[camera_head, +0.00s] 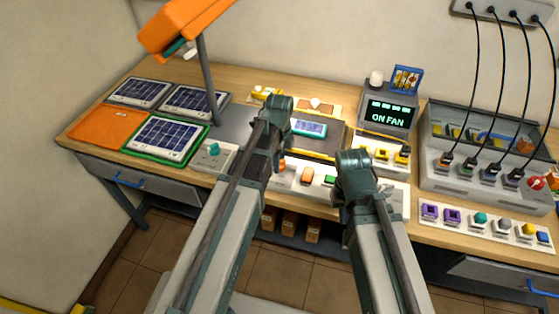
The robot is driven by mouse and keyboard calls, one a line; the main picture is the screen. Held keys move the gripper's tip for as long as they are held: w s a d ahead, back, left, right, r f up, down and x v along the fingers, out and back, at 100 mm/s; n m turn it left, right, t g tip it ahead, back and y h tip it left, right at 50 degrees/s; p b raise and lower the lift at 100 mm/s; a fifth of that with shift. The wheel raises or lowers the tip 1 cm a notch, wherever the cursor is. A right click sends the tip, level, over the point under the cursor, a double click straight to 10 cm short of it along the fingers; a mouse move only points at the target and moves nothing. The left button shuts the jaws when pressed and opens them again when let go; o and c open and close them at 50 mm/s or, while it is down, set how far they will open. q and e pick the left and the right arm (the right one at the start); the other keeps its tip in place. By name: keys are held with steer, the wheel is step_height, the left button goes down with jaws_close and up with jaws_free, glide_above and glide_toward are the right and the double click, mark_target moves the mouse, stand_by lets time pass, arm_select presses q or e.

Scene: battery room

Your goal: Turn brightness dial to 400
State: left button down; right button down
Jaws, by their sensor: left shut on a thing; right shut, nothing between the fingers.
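My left gripper (277,122) is over the middle of the bench. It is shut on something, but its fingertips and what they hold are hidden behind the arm. An orange knob (282,164) shows in part just beside this arm. My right gripper (357,170) is shut and empty over the front of the bench, right of the left one. A teal dial (214,149) stands on a white plate at the left, apart from both grippers. I see no readable label or number telling which dial is brightness.
A lamp with an orange head (185,25) leans over several solar panels (165,138). A dark display (388,115) reads "ON FAN". A grey unit (470,172) with several black cables is at the right. A button strip (490,219) lies along the right front edge.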

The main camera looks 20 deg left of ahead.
arm_select(q)
steer(key=m, duration=0.4)
steer(key=shift+m, duration=2.2)
steer(key=shift+c, duration=1.5)
jaws_free()
steer(key=shift+r, duration=0.1)
step_height(320, 180, up, 14)
steer(key=p, duration=1.3)
steer(key=shift+f+p, duration=0.2)
steer(key=shift+p, duration=0.2)
